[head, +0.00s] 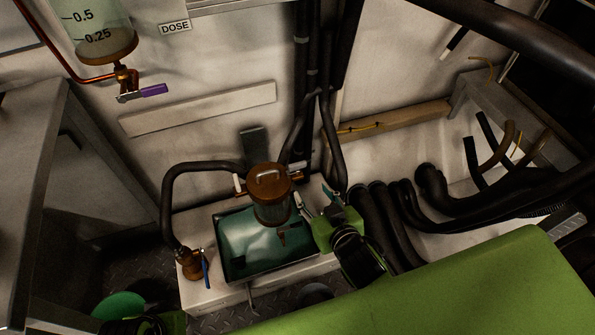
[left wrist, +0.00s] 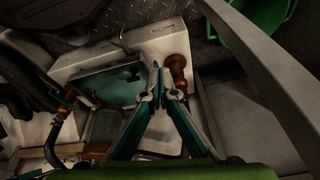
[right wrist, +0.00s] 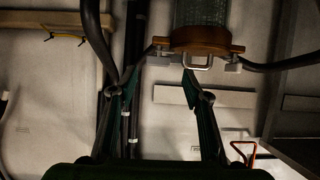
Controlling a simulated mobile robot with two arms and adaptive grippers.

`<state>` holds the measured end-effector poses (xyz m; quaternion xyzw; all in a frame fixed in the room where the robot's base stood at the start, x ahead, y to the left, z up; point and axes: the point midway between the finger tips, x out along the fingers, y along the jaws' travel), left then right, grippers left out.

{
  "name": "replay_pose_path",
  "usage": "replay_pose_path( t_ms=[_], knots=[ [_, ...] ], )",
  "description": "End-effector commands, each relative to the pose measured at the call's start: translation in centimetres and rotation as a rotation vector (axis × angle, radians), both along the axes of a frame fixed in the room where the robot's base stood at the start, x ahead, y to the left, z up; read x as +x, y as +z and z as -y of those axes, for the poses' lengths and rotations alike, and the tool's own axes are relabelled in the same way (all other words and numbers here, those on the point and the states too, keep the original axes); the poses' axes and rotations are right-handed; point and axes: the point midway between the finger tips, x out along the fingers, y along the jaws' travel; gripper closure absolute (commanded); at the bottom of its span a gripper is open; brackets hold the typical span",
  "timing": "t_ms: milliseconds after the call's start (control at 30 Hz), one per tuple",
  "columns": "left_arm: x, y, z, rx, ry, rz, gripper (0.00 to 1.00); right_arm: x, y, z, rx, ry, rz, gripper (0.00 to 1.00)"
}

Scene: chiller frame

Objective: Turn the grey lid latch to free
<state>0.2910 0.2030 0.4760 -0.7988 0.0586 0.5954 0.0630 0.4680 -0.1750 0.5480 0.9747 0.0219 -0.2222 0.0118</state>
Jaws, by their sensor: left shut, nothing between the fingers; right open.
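The brown lid (head: 268,177) with a metal loop handle tops a clear canister (head: 271,208). Small pale grey latch pieces stick out at its left side (head: 239,184) and right side (head: 297,168); I cannot tell which is the task's latch. The right wrist view shows the lid (right wrist: 205,41) with a latch piece on each side (right wrist: 158,60) (right wrist: 233,65). My right gripper (head: 313,194) is open, just right of the canister, its fingertips close to the lid; contact is unclear. My left gripper (left wrist: 155,66) is shut and empty, near a brown valve.
The canister stands by a tray of teal liquid (head: 235,262) on a white box (head: 195,295). A brown valve with blue lever (head: 195,262) is at the left. Black hoses (head: 385,215) crowd the right. A dosing vessel with purple lever (head: 153,90) hangs upper left.

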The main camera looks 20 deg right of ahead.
Motion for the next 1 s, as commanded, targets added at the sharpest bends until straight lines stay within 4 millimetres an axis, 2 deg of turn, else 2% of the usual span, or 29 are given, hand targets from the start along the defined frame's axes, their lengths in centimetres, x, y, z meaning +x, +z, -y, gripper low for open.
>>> replay_pose_path(
  t_ms=[133,267,467,867,1000],
  knots=[
    [-0.3,1.2,-0.1,0.0,0.001,0.01,1.0,0.3,1.9,0.1,0.013,-0.011,0.048,0.56],
    [-0.5,1.9,-0.1,-0.001,0.001,0.013,1.0,0.8,2.3,0.1,0.015,-0.014,0.059,0.56],
    [-1.1,3.7,-0.2,-0.001,0.002,0.024,1.0,3.4,1.2,0.0,0.015,-0.013,0.059,0.56],
    [-1.0,1.5,-0.2,-0.001,0.002,0.027,1.0,11.0,-2.1,-0.2,0.015,-0.013,0.058,0.56],
    [1.6,2.2,0.5,-0.022,-0.006,0.129,1.0,12.0,-2.4,-0.3,0.015,-0.013,0.057,0.56]
  ],
)
